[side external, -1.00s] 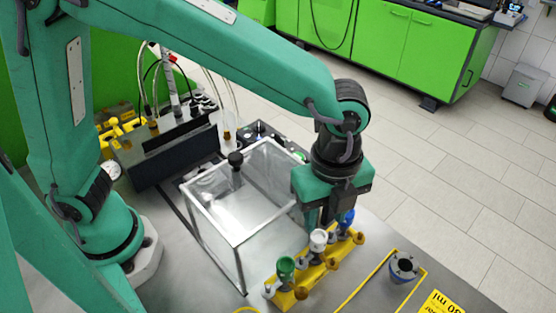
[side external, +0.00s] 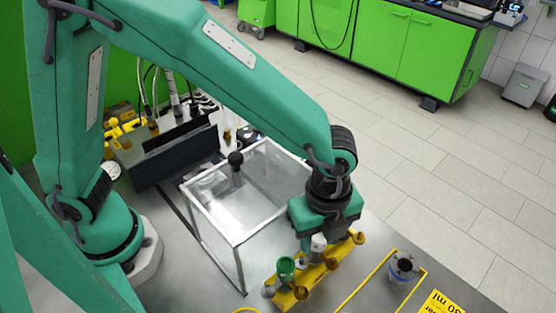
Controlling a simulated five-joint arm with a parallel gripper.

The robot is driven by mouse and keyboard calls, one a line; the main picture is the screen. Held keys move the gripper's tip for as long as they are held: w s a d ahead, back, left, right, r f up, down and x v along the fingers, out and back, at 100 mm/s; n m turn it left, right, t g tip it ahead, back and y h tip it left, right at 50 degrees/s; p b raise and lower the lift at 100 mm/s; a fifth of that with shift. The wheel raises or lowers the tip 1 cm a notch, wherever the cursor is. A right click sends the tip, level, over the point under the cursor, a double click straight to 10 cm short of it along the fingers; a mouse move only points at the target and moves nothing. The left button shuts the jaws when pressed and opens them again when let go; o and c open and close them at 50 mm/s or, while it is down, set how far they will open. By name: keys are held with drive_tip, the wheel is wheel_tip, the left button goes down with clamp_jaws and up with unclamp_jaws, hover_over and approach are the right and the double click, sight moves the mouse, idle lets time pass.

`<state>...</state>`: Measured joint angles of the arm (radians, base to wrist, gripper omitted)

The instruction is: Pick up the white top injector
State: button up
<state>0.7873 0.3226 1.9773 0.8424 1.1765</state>
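The white top injector (side external: 318,243) stands in the yellow rack (side external: 318,271), with its white top showing just under my gripper (side external: 317,239). My gripper points down over it, with the fingers at or around the white top. I cannot tell whether they touch it or how far apart they are. The green top injector (side external: 285,268) stands in the same rack, nearer the camera. The blue top injector is hidden behind my gripper.
A clear open box (side external: 240,232) with metal edges stands just left of the rack. A dark cup-like part (side external: 403,267) stands to the right, inside yellow lines. The bench top between the rack and the yellow lines is clear.

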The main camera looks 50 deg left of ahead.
drive_tip(key=shift+f, duration=0.5)
drive_tip(key=shift+c, duration=0.5)
clamp_jaws()
drive_tip(key=shift+r, duration=0.15)
wheel_tip(320, 180, up, 10)
idle(0.7)
